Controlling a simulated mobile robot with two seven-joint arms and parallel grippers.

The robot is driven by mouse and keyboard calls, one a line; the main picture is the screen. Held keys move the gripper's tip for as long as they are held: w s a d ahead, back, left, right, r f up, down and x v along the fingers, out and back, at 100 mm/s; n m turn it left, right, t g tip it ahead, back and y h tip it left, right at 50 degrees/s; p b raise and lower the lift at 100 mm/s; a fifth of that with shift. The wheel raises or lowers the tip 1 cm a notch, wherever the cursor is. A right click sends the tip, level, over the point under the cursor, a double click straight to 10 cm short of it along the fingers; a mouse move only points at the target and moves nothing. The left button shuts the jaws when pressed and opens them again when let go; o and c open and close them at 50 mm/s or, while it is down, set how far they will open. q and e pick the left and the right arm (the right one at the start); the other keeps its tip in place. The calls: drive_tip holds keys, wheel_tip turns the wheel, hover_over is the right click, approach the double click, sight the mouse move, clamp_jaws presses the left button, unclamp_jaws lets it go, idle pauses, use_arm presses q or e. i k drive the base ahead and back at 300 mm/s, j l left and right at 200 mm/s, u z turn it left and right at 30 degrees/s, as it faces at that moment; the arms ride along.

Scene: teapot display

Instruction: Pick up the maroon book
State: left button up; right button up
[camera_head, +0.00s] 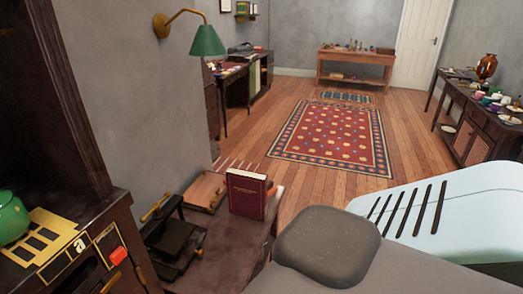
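The maroon book (247,196) stands upright on a small brown table (232,238) in the lower middle of the head view. Its cover faces me and carries a small pale title. Neither of my grippers shows in this view, so nothing is seen touching the book.
A black metal device (172,238) and a brown wooden box (205,190) stand left of the book. A dark cabinet with a green teapot (12,218) is at the left edge. A wall lamp (207,41) hangs above. The patterned rug (335,137) lies on open floor beyond.

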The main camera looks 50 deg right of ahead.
sight(247, 191)
drive_tip(key=i+l+z, duration=0.1)
drive_tip(key=l, duration=0.35)
drive_tip(key=i+l+z, duration=0.15)
drive_tip(key=l, duration=0.3)
drive_tip(key=l+z, duration=0.1)
drive_tip(key=l, duration=0.3)
drive_tip(key=i, duration=0.05)
